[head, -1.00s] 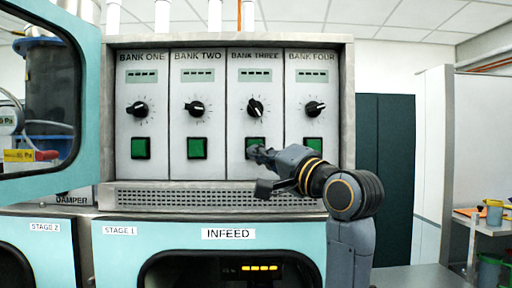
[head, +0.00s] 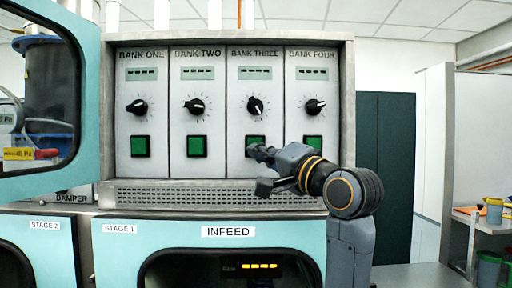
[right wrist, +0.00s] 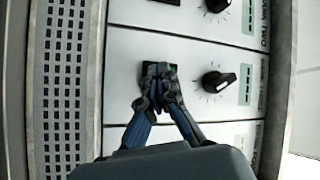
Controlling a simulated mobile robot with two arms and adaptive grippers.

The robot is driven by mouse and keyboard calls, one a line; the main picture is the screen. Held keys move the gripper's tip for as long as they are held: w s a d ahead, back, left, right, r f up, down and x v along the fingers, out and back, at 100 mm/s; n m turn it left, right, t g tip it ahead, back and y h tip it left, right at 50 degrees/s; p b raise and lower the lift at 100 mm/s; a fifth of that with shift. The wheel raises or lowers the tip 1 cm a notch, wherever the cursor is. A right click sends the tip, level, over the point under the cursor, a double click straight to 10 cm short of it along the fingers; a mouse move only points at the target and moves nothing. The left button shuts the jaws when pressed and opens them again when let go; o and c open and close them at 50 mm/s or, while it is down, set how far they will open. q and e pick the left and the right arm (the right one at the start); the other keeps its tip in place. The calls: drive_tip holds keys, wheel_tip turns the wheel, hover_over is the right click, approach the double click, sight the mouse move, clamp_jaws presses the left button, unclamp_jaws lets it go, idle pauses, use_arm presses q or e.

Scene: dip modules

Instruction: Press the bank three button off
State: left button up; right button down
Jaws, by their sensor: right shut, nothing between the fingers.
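The bank three button (head: 256,140) is a square green button on the third panel of the control unit, below a black knob. My right gripper (head: 258,152) is shut and empty, with its fingertips at this button and covering its lower part. My left gripper is not in view.
Green buttons for bank one (head: 141,146), bank two (head: 197,146) and bank four (head: 314,143) sit alongside. The bank three knob (head: 256,106) is above the fingers. A vent grille (head: 200,197) runs below. An open teal door (head: 88,100) stands at left.

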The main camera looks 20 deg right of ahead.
drive_tip(key=shift+w+d, duration=0.2)
drive_tip(key=shift+w, duration=0.1)
idle(0.6)
drive_tip(key=shift+f, duration=0.15)
drive_tip(key=s, duration=0.1)
drive_tip(key=s+a, duration=0.1)
drive_tip(key=s, duration=0.3)
drive_tip(key=shift+s+a, duration=0.15)
drive_tip(key=shift+a, duration=0.2)
drive_tip(key=shift+f, duration=0.1)
idle(0.3)
